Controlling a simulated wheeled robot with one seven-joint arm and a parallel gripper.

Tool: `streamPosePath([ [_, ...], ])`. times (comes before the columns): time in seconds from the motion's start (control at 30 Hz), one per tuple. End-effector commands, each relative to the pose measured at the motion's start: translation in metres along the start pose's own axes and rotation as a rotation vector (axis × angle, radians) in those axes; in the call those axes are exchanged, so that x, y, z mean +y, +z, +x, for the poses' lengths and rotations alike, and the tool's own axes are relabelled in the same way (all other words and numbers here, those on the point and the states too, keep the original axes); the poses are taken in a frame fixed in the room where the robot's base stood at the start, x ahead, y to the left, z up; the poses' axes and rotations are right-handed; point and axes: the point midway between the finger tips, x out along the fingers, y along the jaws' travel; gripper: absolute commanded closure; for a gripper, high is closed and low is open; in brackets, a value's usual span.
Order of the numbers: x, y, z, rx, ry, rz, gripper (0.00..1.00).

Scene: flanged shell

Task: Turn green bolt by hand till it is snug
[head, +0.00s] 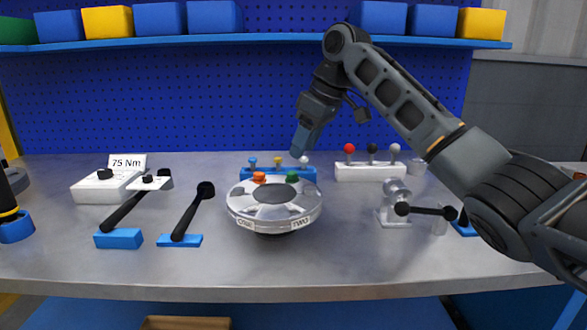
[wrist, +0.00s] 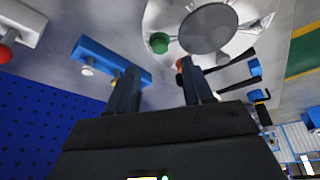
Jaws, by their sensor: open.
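The round silver flanged shell (head: 275,211) sits on the workbench, with labels "ONE" and "TWO" on its front rim. The green bolt (head: 292,178) stands at the back right of its top, and an orange bolt (head: 259,177) at the back left. My gripper (head: 299,150) is above and behind the shell, pointing down near the blue rack. In the wrist view my gripper (wrist: 158,67) is open with nothing between the fingers. The green bolt (wrist: 158,43) shows beyond the fingertips, apart from them. The right finger partly covers the orange bolt (wrist: 180,63).
A blue rack (head: 250,174) with blue, yellow and white-topped pieces stands just behind the shell. A white rack (head: 370,173) with red, black and white knobs is right of it. Black-handled tools (head: 195,212), a "75 Nm" sign (head: 127,162) and a metal fixture (head: 396,205) flank the shell.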

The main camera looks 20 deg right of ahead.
Motion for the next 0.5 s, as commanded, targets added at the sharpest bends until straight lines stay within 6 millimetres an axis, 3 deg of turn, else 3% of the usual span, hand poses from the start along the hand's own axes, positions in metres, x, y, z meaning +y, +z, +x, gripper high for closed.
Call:
streamPosePath([
  [0.3,-0.001,0.0,0.049,-0.001,-0.002,0.001,0.49],
  [0.5,-0.001,0.0,0.061,0.001,-0.001,0.0,0.49],
])
